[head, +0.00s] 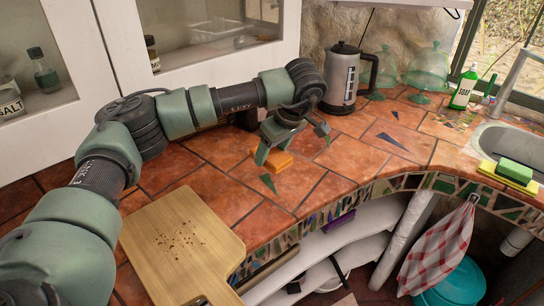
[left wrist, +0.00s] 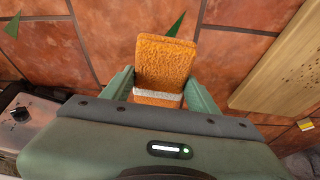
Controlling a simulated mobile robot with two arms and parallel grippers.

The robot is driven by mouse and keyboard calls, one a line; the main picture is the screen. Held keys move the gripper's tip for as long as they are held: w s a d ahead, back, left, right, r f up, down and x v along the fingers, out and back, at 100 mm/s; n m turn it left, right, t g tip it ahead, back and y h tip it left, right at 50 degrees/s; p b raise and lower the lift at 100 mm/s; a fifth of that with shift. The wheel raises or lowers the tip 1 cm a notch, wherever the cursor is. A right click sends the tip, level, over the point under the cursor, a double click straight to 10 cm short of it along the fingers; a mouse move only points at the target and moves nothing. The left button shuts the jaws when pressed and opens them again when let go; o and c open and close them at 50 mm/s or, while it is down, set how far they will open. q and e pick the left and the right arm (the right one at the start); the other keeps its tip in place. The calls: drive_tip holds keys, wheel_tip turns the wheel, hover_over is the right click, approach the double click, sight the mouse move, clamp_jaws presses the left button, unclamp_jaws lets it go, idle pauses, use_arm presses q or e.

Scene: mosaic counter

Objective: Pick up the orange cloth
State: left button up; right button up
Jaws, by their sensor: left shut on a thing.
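The orange cloth (head: 278,162) is a small folded fuzzy piece on the terracotta tile counter, right at my left gripper (head: 275,157) in the head view. In the left wrist view the orange cloth (left wrist: 165,65) has a pale band across it. It sits between the two green fingers of my left gripper (left wrist: 160,92), which are shut on it. Whether the cloth is lifted off the tiles is hard to tell. My right gripper is not in view.
A cutting board (head: 170,235) with dark crumbs lies near the front edge. A kettle (head: 343,78) stands at the back. A soap bottle (head: 463,88), a sink (head: 495,140) and a green sponge (head: 514,171) are at the right. Tiles right of the cloth are clear.

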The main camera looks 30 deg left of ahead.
sight(272, 154)
use_arm(q)
wheel_tip(272, 154, up, 12)
drive_tip(key=p, duration=0.7)
drive_tip(key=shift+r, duration=0.15)
